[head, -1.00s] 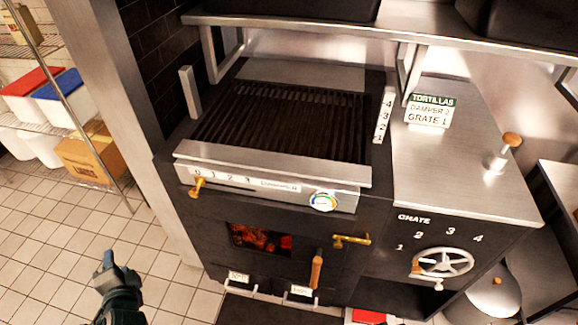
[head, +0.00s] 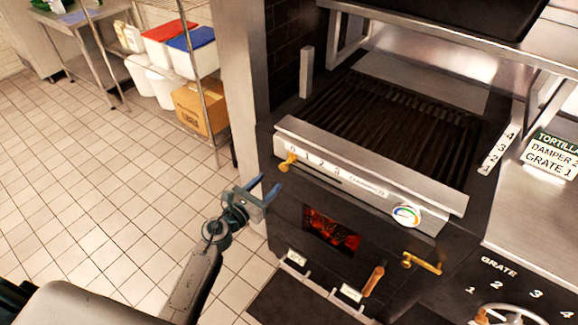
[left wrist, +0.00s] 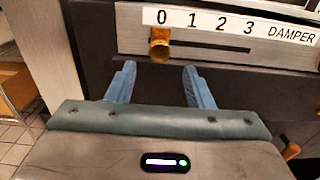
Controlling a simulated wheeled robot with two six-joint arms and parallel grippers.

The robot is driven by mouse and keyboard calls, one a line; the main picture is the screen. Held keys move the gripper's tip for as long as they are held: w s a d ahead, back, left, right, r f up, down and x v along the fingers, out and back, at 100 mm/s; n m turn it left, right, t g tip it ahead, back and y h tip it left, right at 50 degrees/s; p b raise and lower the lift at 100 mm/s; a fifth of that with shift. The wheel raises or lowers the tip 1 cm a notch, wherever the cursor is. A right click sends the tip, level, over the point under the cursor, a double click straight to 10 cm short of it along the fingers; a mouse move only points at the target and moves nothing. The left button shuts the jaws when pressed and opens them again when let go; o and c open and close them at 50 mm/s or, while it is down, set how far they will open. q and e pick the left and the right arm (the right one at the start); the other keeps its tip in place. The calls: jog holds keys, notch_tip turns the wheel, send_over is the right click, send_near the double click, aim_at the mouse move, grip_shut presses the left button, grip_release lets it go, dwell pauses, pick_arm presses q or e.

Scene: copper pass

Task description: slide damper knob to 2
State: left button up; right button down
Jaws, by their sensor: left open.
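The brass damper knob (head: 287,162) sits at the left end of its slot, under the 0 of the damper scale (head: 318,165) on the grill's front. In the left wrist view the knob (left wrist: 160,45) is under the 0, with the dark slot (left wrist: 210,47) running right beneath 1, 2 and 3. My left gripper (head: 267,191) is open and empty, a little below and to the left of the knob in the head view. In the left wrist view its blue fingers (left wrist: 160,82) are spread below the knob, not touching it. My right gripper is out of view.
A sign (head: 552,152) reads TORTILLAS, a partly cut-off DAMPER line, and GRATE 1. A round gauge (head: 407,214), a brass latch (head: 421,263) and a wooden handle (head: 373,281) are on the grill front. A wire shelf with bins stands left. Tiled floor is clear.

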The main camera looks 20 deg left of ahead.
aim_at(283, 169)
pick_arm(q)
jog(key=p+x, duration=0.1)
jog(key=x, duration=0.8)
jog(key=shift+s, duration=0.1)
grip_shut()
jog(key=shift+f, duration=0.1)
